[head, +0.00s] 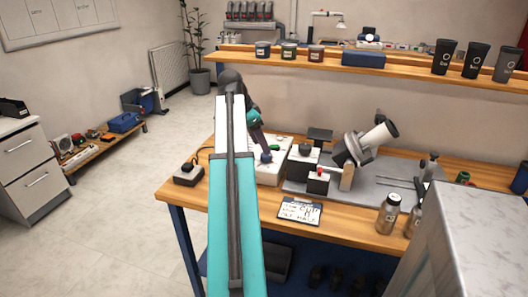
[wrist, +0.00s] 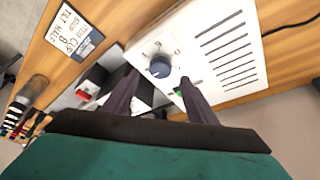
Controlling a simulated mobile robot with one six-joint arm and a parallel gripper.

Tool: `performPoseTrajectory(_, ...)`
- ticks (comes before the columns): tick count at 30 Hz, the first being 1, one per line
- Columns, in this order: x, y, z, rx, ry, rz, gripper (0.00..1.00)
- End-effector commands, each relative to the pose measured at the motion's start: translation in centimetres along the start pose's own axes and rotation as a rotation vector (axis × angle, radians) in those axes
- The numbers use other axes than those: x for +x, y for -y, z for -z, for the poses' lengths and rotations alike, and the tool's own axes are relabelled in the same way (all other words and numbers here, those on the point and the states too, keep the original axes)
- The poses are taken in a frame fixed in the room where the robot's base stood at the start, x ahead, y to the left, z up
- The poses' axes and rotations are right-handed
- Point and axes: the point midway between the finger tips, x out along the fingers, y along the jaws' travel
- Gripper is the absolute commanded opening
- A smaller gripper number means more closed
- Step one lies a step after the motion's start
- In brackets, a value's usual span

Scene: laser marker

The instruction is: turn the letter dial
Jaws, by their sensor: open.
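The letter dial (wrist: 160,69) is a round dark blue-grey knob on a white control box (wrist: 205,28). In the head view the dial (head: 266,156) sits on the white box (head: 272,172), partly hidden by my arm. My gripper (wrist: 159,80) is open, with its dark fingers on either side of the dial in the wrist view. Whether they touch it or stay above it cannot be told. In the head view my gripper (head: 258,140) points down at the box.
A handwritten card (head: 300,212) lies at the bench front. Right of the box stand a black-and-white unit (head: 303,160), a red-button box (head: 318,181) and a tilted white cylinder fixture (head: 370,140). A small black knob box (head: 188,173) is at left. Steel bottles (head: 388,214) stand at right.

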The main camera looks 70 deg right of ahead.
Motion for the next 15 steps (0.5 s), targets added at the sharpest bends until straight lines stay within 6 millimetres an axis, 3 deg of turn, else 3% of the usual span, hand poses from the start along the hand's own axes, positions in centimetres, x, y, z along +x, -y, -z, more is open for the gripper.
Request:
performPoseTrajectory(6, 3.0, -0.1, -0.1, -0.001, 0.001, -0.001, 0.52)
performPoseTrajectory(15, 5.0, 0.0, -0.1, -0.001, 0.001, 0.000, 0.52)
